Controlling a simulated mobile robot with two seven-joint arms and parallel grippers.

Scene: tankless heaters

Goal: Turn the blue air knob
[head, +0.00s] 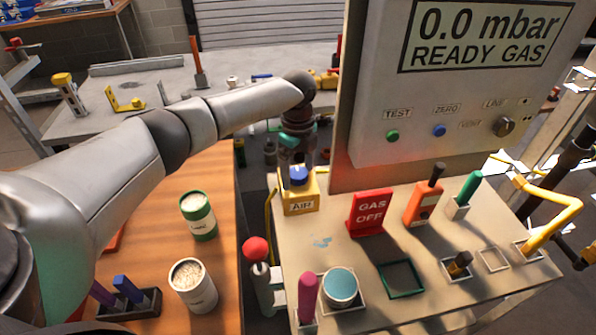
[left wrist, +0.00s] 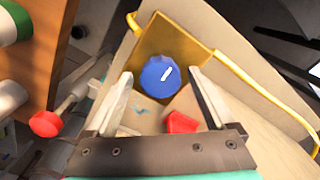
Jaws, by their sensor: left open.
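The blue air knob (head: 299,173) sits on top of a yellow block labelled AIR (head: 301,203) at the left back of the bench panel. In the left wrist view the knob (left wrist: 160,76) is a round blue disc with a short white mark slanting up to the right. My left gripper (head: 298,160) points down just above the knob. In the left wrist view my left gripper (left wrist: 158,76) is open, with one finger on each side of the knob's lower part. I cannot tell whether the fingers touch it. My right gripper is not in view.
A red GAS OFF sign (head: 370,213) and an orange device (head: 424,203) stand to the right on the panel. A red-knobbed lever (head: 256,250) stands at the front left. A grey panel with a display (head: 490,35) rises behind. Cans (head: 193,285) stand on the wooden table.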

